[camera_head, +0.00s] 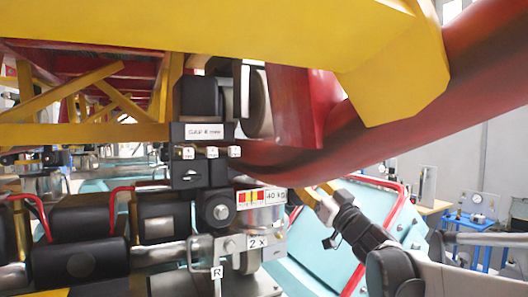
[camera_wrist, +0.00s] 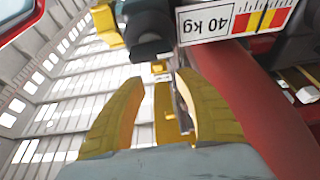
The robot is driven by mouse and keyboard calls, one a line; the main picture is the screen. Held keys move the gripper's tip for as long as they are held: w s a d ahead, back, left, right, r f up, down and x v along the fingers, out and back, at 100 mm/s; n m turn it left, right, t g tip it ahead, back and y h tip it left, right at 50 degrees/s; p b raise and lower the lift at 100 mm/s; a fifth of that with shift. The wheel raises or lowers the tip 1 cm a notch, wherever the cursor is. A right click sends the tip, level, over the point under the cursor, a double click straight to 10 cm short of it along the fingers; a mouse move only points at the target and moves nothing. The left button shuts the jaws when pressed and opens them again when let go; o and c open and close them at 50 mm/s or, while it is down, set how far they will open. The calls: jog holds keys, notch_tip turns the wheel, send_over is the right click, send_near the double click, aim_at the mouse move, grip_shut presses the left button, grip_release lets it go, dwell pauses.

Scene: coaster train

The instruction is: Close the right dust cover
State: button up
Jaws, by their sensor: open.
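My gripper (camera_head: 318,203) is at the right of the dark wheel assembly, below the red rail. In the wrist view its two yellow fingers (camera_wrist: 158,88) are apart. A small yellow-and-metal part (camera_wrist: 166,112) shows between them; I cannot tell whether the fingers touch it. A dark rounded part (camera_wrist: 150,28) lies just beyond the fingertips, beside the 40 kg scale label (camera_wrist: 236,18), which also shows in the head view (camera_head: 262,197). An R tag (camera_head: 217,272) hangs low on the assembly. I cannot make out for sure which part is the right dust cover.
The thick red rail (camera_head: 390,125) slopes above my arm, and a yellow beam (camera_head: 220,25) crosses overhead. A black block with small numbered tags (camera_head: 205,170) stands left of the gripper. Teal panels with red edging (camera_head: 400,215) lie behind my arm.

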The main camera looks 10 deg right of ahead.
jog(key=p+x, duration=0.2)
jog(key=x, duration=0.7)
jog(key=shift+d, duration=0.15)
jog(key=shift+w+r+p, duration=0.3)
jog(key=shift+w, duration=0.25)
grip_shut()
